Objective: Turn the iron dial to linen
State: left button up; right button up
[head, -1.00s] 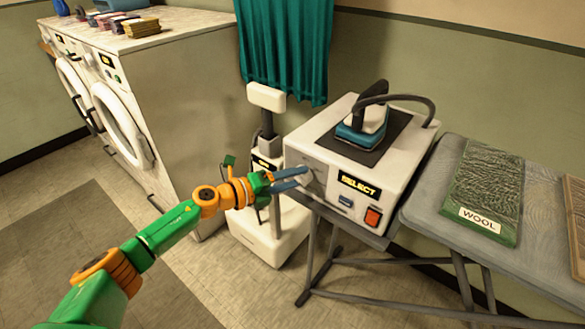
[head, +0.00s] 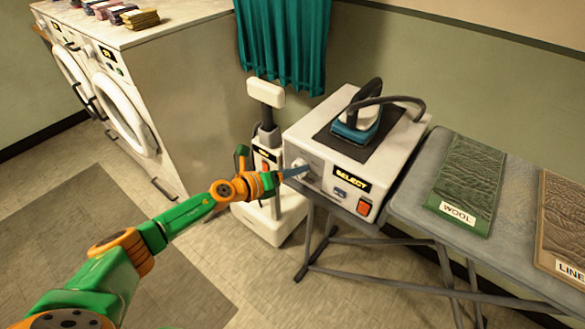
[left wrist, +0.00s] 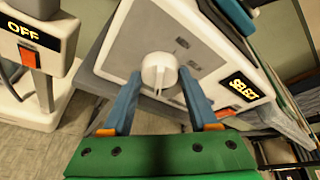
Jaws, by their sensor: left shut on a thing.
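The white iron station (head: 400,163) stands on a board, with a teal iron (head: 355,128) on its dark top mat. Its round white dial (left wrist: 159,72) is on the grey front panel, with a pointer ridge that points down in the left wrist view. Dial markings are too small to read. The display (head: 352,178) reads SELECT. My left gripper (head: 297,171) is at the dial and shut on it, with one blue finger on each side in the left wrist view (left wrist: 160,92). My right gripper is not in view.
A red switch (head: 364,207) is on the station's front. A white steamer (head: 268,160) stands left of it; its display reads OFF in the left wrist view. Washers stand at left.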

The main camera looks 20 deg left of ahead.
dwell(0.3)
pick_arm(q)
jog(key=o, duration=1.4)
jog(key=v, duration=0.7)
jog(key=shift+p, duration=0.4)
